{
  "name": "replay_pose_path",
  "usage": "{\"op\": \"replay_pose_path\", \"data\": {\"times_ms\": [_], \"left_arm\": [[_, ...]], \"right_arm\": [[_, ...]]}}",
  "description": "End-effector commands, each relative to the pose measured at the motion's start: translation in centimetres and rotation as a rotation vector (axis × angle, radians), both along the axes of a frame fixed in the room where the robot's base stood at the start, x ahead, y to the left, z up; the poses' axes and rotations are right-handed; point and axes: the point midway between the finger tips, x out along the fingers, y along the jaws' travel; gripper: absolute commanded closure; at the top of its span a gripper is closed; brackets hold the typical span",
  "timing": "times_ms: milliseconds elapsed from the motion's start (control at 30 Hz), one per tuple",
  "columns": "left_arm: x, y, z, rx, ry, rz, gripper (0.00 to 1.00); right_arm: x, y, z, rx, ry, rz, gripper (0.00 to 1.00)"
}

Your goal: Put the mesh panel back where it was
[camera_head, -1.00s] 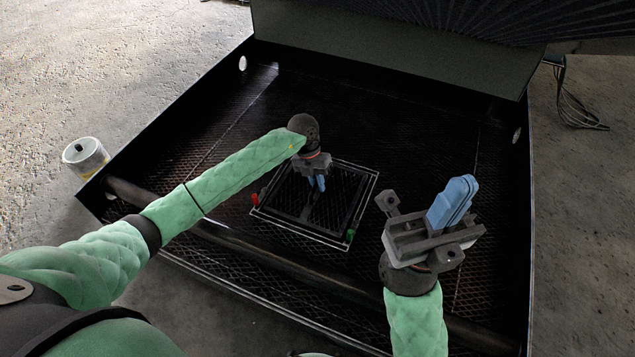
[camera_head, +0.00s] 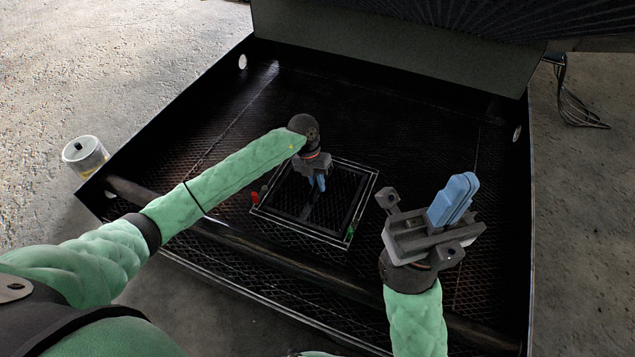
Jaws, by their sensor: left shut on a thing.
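The mesh panel (camera_head: 338,208) is a dark square with a mesh face and a bar across its middle. It lies within a thin light square outline (camera_head: 300,233) on the floor of the black enclosure (camera_head: 420,125). My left gripper (camera_head: 319,186) points down over the panel and is shut on it near the middle bar; the exact grip is partly hidden by the fingers. I cannot tell whether the panel sits flush. My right gripper (camera_head: 455,200) is held up at the right, away from the panel, its blue fingers close together with nothing seen between them.
A red marker (camera_head: 254,197) and a green marker (camera_head: 350,232) stand at the outline's left and right corners. A dark round bar (camera_head: 290,272) crosses the enclosure's near side. A can (camera_head: 86,155) stands outside left, and a wire whisk-like thing (camera_head: 575,100) is outside right.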

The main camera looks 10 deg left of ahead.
Motion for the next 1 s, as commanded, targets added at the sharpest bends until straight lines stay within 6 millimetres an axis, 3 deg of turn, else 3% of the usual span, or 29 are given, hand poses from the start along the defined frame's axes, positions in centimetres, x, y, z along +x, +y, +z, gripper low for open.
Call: {"op": "replay_pose_path", "data": {"times_ms": [200,233,333,700,1000], "left_arm": [[0.1,0.0,-0.2,-0.001,-0.002,0.001,1.00],[0.1,0.0,-0.2,-0.001,-0.002,0.001,0.82],[0.1,0.0,-0.2,-0.001,-0.002,0.001,0.62],[0.0,0.0,-0.3,0.000,0.000,0.000,0.62],[0.7,0.9,2.9,0.001,-0.002,0.000,0.62]], "right_arm": [[0.0,0.0,-0.1,0.000,0.002,0.000,1.00],[0.0,0.0,-0.1,0.000,0.002,0.000,1.00],[0.0,0.0,-0.2,0.000,0.006,0.000,1.00],[0.0,0.1,-0.4,-0.006,0.015,-0.003,1.00],[0.0,-0.1,0.9,0.006,0.002,0.004,1.00]]}}
